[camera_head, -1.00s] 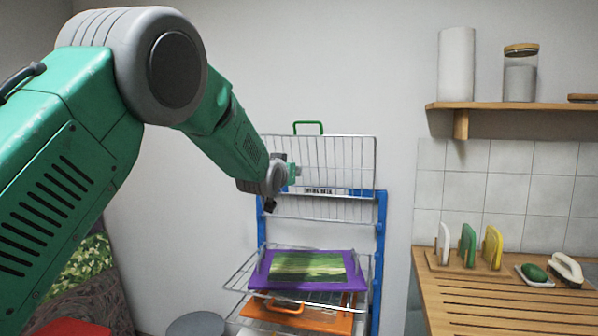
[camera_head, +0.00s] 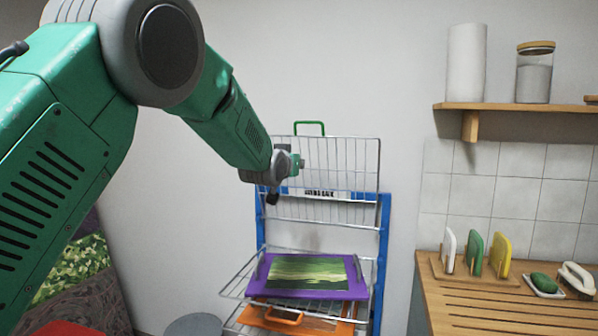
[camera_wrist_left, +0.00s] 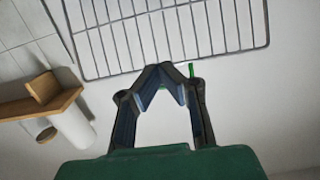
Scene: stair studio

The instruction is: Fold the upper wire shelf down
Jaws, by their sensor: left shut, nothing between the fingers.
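The upper wire shelf (camera_head: 345,160) is folded up and stands upright at the top of the blue rack (camera_head: 383,215). A green handle (camera_head: 309,123) sticks up from its top edge. My left gripper (camera_head: 299,163) is in front of the raised shelf, over its left part, and partly hidden by its own wrist. In the left wrist view the gripper (camera_wrist_left: 163,70) is shut and empty, its fingertips together near the shelf's edge (camera_wrist_left: 180,57). The green handle (camera_wrist_left: 191,70) shows just beside the fingertips. I cannot tell whether they touch the shelf. My right gripper is in neither view.
A lower wire shelf (camera_head: 240,285) is folded out and holds a purple tray (camera_head: 312,292) with a green picture. An orange tray (camera_head: 345,326) lies below. At the right are a wooden counter (camera_head: 470,318) and a wall shelf (camera_head: 540,107) with a jar and paper roll.

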